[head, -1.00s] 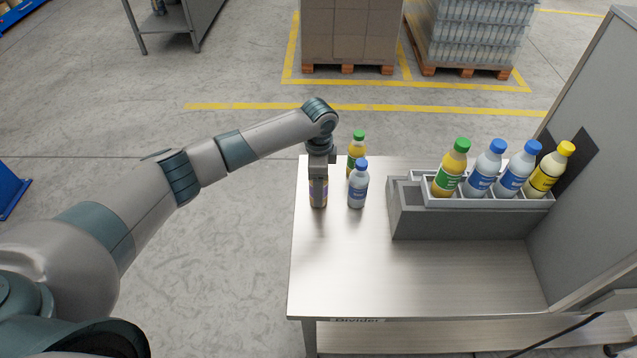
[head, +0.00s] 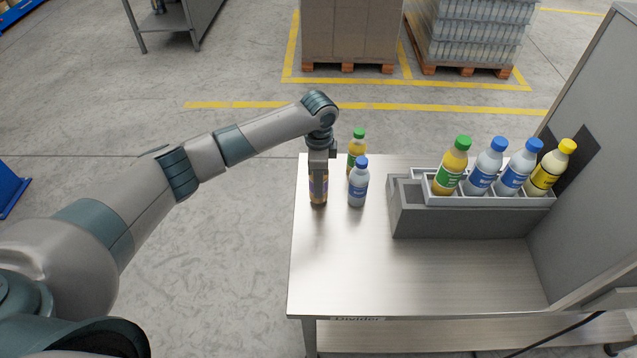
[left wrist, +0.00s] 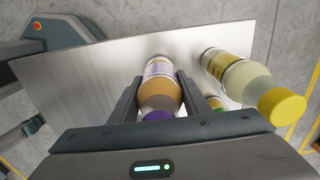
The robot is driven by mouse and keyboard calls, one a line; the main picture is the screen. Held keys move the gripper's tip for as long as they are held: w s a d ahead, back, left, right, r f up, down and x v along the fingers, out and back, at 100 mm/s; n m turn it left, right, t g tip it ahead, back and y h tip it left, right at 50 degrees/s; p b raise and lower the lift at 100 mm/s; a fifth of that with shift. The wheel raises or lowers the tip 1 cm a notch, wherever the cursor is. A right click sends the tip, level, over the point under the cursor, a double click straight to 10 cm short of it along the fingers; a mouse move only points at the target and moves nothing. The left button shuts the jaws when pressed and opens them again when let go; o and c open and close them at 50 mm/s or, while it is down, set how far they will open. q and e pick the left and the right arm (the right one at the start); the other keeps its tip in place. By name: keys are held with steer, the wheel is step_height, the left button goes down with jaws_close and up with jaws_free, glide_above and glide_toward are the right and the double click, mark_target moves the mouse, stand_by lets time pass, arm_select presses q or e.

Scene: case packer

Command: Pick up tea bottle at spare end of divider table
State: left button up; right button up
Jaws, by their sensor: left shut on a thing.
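The tea bottle, amber with a purple cap, stands upright at the left end of the divider table (head: 420,285). Its lower part shows in the head view (head: 318,200). In the left wrist view the tea bottle (left wrist: 160,95) is between the two fingers, its cap towards the palm. My left gripper (head: 318,180) comes down from above and is shut on it; its fingers (left wrist: 157,98) flank the bottle on both sides. I cannot tell whether the bottle's base touches the table. My right gripper is not in view.
A blue-capped bottle (head: 358,188) and a green-capped bottle (head: 357,146) stand close to the right. A yellow-capped bottle (left wrist: 255,90) is near the fingers in the wrist view. A grey divider box (head: 460,225) holds several bottles. The table's front is clear.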

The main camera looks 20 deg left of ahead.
arm_select(q)
steer(key=s+d+r+b, duration=0.4)
steer(key=s+d+r, duration=0.2)
steer(key=d+r, duration=0.4)
steer(key=shift+b, duration=0.3)
